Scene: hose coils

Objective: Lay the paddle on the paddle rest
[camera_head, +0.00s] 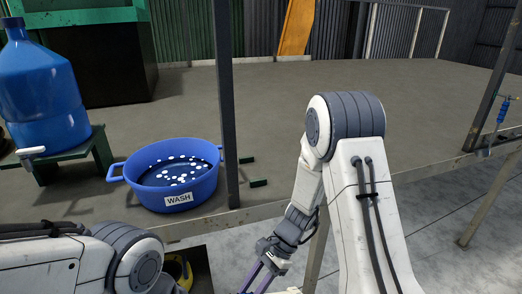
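I cannot make out a paddle or a paddle rest in the head view. My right arm rises at the centre right and bends down. Its gripper (257,280) points down at the bottom edge, with two purple finger-like bars. Their tips are cut off by the frame, so I cannot tell whether it is open or holds something. My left arm comes in at the lower left, and its gripper is out of view.
A blue tub labelled WASH (176,190) holds dark liquid with white bits. A blue water jug (40,90) stands on a green stand (98,152) at left. A dark post (227,110) rises beside the tub. A blue-handled tool (502,110) is at far right.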

